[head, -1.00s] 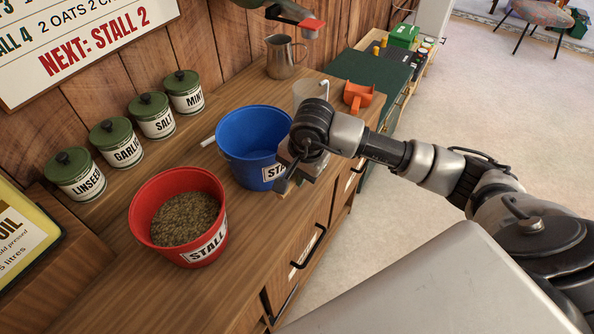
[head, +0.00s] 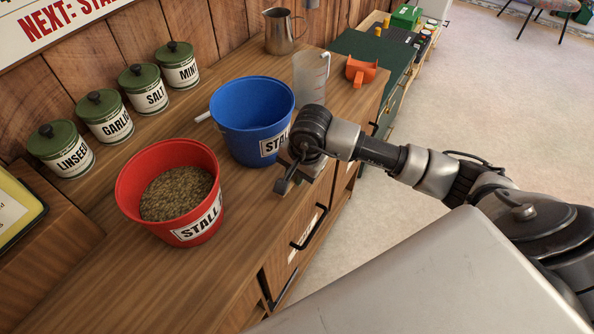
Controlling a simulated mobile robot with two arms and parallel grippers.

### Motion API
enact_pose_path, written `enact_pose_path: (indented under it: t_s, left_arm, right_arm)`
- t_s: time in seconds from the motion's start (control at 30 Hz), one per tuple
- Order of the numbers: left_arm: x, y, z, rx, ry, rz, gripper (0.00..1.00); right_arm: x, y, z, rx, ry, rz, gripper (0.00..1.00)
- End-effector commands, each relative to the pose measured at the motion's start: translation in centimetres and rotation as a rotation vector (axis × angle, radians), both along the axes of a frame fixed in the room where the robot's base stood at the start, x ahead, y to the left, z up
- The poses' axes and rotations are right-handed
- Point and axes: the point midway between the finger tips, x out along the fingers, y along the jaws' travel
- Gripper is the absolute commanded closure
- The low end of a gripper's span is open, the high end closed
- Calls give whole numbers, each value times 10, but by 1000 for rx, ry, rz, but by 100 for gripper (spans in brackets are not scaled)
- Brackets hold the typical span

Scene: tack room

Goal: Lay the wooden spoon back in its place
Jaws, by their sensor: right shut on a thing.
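My right gripper (head: 284,183) points down at the bench's front edge, just in front of the blue bucket (head: 238,143). It is shut. A small tan bit at the jaws is probably the wooden spoon, but the gripper's own body hides nearly all of it. No other wooden spoon shows, and I cannot make out a place for it. The blue bucket's visible inside looks empty. The red bucket (head: 126,190), to the left, holds brown grainy feed. My left gripper is not in view.
Lidded tins (head: 139,90) line the wall. A clear jug (head: 310,72), an orange scoop (head: 360,71) and a metal pitcher (head: 279,32) stand behind the blue bucket. A white handle (head: 203,117) lies at its left. Drawer handles (head: 311,228) stick out in front. Bare bench lies around the red bucket.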

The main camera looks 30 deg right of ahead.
Motion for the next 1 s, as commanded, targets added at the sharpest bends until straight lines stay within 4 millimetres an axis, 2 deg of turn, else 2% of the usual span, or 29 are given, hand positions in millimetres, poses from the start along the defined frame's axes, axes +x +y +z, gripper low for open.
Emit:
enact_pose_path:
  t_s: [0.1, 0.43, 0.47, 0.63, 0.67, 1.0]
  left_arm:
    - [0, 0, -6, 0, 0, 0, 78]
    - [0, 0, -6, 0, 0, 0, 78]
    - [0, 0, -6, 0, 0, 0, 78]
    - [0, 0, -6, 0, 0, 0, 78]
    - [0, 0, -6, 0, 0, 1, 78]
    - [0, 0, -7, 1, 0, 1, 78]
  right_arm:
    - [0, 0, -6, 0, -1, 0, 100]
    - [0, 0, -6, 0, 0, -1, 100]
    - [0, 0, -6, 0, 0, -1, 80]
    - [0, 0, -6, 0, 0, -1, 54]
    - [0, 0, -6, 0, 0, -1, 52]
    - [0, -1, -1, 1, -1, -1, 52]
